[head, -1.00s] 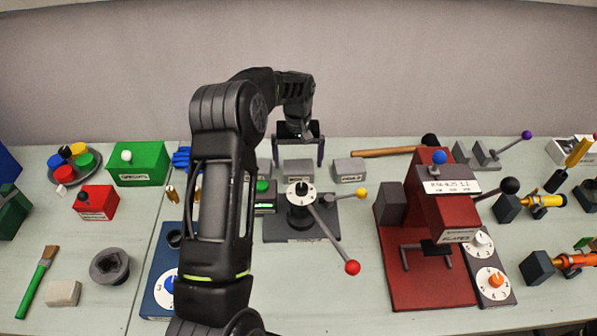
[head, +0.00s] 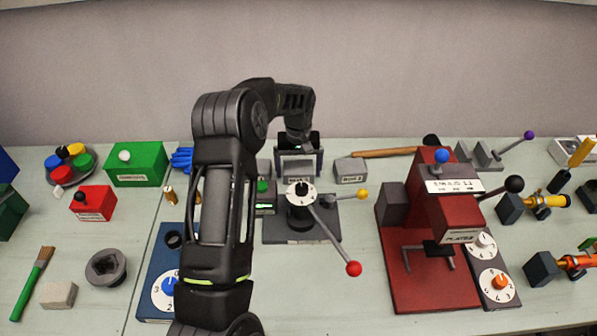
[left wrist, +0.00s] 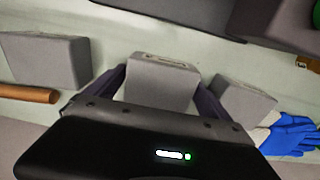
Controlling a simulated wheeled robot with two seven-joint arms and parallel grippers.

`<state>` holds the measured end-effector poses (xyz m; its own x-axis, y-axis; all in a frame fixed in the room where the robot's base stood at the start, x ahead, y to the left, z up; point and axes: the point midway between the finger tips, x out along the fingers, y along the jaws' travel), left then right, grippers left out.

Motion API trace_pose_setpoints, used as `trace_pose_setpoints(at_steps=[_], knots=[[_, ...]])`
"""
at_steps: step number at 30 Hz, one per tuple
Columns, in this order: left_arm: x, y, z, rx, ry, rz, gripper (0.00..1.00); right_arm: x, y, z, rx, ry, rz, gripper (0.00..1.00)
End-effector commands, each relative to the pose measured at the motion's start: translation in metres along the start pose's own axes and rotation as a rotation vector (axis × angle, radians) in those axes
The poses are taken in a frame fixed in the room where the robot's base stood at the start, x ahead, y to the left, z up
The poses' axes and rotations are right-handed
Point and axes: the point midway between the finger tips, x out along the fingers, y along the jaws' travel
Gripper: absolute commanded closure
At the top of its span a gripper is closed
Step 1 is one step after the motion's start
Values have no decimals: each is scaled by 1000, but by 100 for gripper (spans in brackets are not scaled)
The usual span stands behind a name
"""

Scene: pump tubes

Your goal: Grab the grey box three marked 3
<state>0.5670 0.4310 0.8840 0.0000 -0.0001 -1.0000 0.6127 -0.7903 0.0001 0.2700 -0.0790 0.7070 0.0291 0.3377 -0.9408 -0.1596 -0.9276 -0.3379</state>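Three small grey boxes stand in a row at the back of the table: a left one (head: 263,167), a middle one (head: 298,177) and a right one (head: 350,172). Their front labels are too small to read surely. My left gripper (head: 299,165) is open, pointing down, with one finger on each side of the middle box. In the left wrist view the middle box (left wrist: 160,82) sits between the fingers, apparently not clamped. The right box (left wrist: 42,60) and left box (left wrist: 243,100) show at either side there. My right gripper is out of view.
A dark lever stand (head: 300,225) with red and yellow knobs is in front of the boxes. A wooden rod (head: 385,153) lies right of them and blue gloves (head: 182,158) lie left. A red machine (head: 430,275) stands at right.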

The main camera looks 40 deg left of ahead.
Motion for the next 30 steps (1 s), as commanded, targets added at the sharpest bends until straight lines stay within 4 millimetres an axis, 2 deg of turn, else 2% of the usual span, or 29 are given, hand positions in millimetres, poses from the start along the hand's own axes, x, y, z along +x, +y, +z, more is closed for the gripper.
trace_pose_setpoints(at_steps=[2,20,30], knots=[[0,0,0,0,0,0,15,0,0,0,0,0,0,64],[0,0,0,0,0,0,64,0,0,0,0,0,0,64],[-7,0,0,0,2,1,65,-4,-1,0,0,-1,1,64]])
